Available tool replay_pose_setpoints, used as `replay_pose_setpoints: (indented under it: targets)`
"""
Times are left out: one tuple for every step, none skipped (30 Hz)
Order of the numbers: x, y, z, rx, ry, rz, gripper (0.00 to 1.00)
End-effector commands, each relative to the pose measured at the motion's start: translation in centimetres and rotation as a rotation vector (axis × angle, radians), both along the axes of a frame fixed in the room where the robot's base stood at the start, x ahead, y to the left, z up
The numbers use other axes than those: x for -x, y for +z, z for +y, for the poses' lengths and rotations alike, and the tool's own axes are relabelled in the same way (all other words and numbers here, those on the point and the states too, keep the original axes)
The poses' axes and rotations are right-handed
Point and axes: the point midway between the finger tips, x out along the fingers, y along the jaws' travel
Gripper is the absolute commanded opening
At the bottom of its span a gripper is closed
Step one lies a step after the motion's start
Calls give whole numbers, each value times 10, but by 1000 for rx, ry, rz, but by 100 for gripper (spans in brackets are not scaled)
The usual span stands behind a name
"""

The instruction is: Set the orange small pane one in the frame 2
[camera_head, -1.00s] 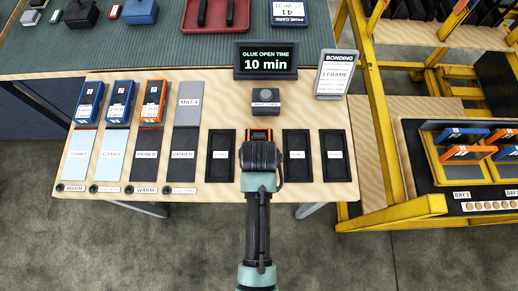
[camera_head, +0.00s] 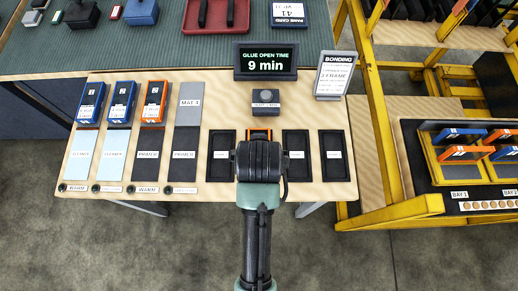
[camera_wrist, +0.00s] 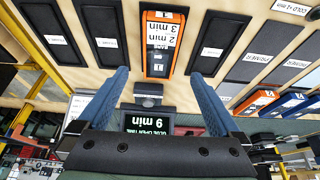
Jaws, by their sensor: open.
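An orange-edged small pane (camera_wrist: 158,40) lies in one of the black trays on the table. Its white label shows "2 min 3 min" and a "1". In the head view only its far orange end (camera_head: 260,134) shows; my gripper hides the rest. In the head view my gripper (camera_head: 259,150) covers that tray. Another orange pane (camera_head: 153,102) stands at the left of the table. I cannot tell which frame is frame 2.
Black trays (camera_head: 296,173) flank my gripper. Two blue panes (camera_head: 119,102) stand at left above flat mats. A timer display (camera_head: 265,62), a grey block (camera_head: 266,103) and a bonding sign (camera_head: 334,75) stand behind. A yellow trolley (camera_head: 410,205) with bays is at right.

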Motion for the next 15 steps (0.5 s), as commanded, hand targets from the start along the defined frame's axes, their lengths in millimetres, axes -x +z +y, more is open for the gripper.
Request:
replay_pose_setpoints:
  targets:
    - [2, 8, 0, 0, 1, -3, 100]
    - [4, 12, 0, 0, 1, -2, 100]
    - [5, 15, 0, 0, 1, -2, 100]
    - [7, 18, 0, 0, 0, -1, 100]
    - [8, 20, 0, 0, 0, 0, 100]
    - [9, 21, 0, 0, 0, 0, 100]
    - [9, 23, 0, 0, 0, 0, 100]
    - [10, 23, 0, 0, 0, 0, 100]
    - [10, 24, 0, 0, 0, 0, 100]
    - [10, 24, 0, 0, 0, 0, 100]
    - [10, 25, 0, 0, 0, -2, 100]
    - [7, 28, 0, 1, 1, -14, 100]
    - [2, 32, -1, 3, 0, -32, 100]
    - [-4, 38, -2, 4, 0, -58, 100]
    - [-17, 51, -3, 8, 0, -108, 100]
